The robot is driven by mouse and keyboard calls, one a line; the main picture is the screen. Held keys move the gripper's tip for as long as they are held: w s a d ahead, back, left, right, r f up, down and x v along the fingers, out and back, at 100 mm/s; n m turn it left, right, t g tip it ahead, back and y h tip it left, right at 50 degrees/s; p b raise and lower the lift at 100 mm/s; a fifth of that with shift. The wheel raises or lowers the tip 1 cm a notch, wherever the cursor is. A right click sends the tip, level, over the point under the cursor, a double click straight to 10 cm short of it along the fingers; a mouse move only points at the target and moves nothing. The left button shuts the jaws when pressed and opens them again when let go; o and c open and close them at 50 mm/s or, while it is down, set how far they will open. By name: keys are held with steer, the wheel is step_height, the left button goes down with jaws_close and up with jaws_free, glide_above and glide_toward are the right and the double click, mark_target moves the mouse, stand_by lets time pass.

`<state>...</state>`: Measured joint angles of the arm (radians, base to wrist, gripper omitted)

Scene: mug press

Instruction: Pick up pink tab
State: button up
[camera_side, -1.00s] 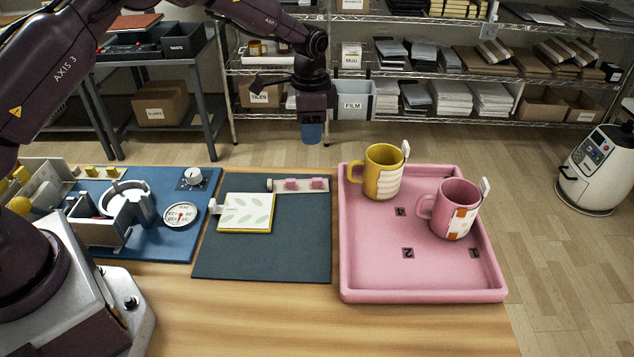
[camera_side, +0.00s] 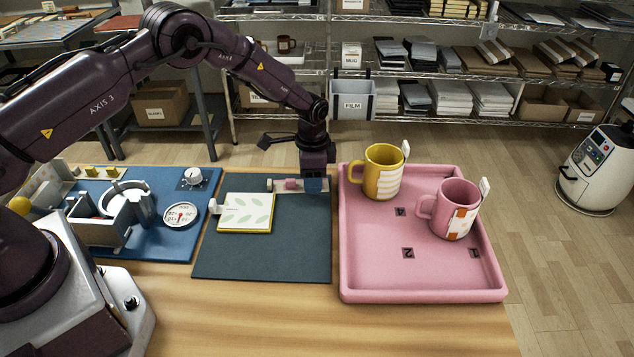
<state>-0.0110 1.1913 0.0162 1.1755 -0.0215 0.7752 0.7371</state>
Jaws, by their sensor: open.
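One pink tab (camera_side: 291,184) shows on a pale strip (camera_side: 275,186) at the back edge of the dark mat. The strip's right part, where a second pink tab sat, is hidden by my gripper. My gripper (camera_side: 314,187) points straight down with its blue fingers low over that right part. It is open. Whether the fingers lie around the hidden tab or above it cannot be told from this side.
A pink tray (camera_side: 370,270) with a yellow mug (camera_side: 383,173) and a pink mug (camera_side: 455,210) stands close to the right of my gripper. A leaf-patterned panel (camera_side: 245,212) lies on the dark mat (camera_side: 265,262). A blue press board (camera_side: 160,240) is at left.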

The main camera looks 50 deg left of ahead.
jaws_close()
stand_by(0.4)
